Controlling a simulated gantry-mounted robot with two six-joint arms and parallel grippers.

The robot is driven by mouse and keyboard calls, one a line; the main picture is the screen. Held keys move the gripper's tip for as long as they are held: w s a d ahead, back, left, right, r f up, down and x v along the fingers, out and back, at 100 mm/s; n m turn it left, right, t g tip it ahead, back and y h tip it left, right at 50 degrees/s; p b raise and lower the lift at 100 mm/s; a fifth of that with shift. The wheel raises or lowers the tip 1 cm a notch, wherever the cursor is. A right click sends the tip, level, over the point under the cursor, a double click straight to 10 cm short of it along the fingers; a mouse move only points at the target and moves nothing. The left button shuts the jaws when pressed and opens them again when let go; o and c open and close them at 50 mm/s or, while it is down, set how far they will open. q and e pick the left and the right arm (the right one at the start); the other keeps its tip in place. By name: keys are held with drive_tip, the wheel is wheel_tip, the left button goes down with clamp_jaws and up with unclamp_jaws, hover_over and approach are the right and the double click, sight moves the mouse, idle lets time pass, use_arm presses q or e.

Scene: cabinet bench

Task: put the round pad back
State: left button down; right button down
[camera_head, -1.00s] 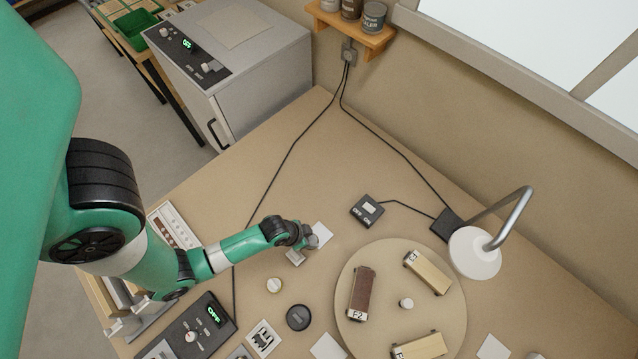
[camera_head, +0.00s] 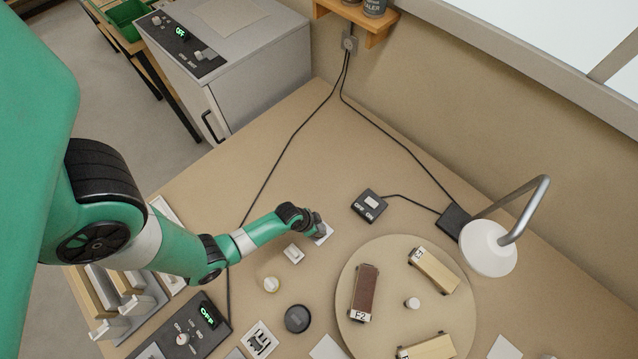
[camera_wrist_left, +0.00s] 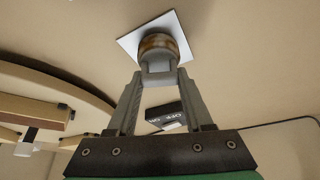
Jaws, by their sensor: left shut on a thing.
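My left gripper (camera_head: 317,229) is shut on the round pad at the far end of the arm, over a white square card (camera_head: 327,236) on the bench. In the left wrist view the fingers (camera_wrist_left: 158,76) close on the round pad (camera_wrist_left: 158,44), which has a brownish rim and a grey grip. The white square (camera_wrist_left: 127,41) shows around it there. I cannot tell whether the pad touches the card. My right gripper is not in view.
A small white block (camera_head: 293,254), a cream round knob (camera_head: 271,285) and a dark round piece (camera_head: 297,319) are nearby. The round turntable (camera_head: 375,250) with several blocks stands to the right. A switch box (camera_head: 369,206) and lamp (camera_head: 488,249) stand beyond.

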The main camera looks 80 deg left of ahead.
use_arm(q)
drive_tip(key=shift+c, duration=1.4)
unclamp_jaws()
drive_tip(key=shift+f, duration=0.15)
drive_tip(key=p+v, duration=0.8)
drive_tip(key=v, duration=0.4)
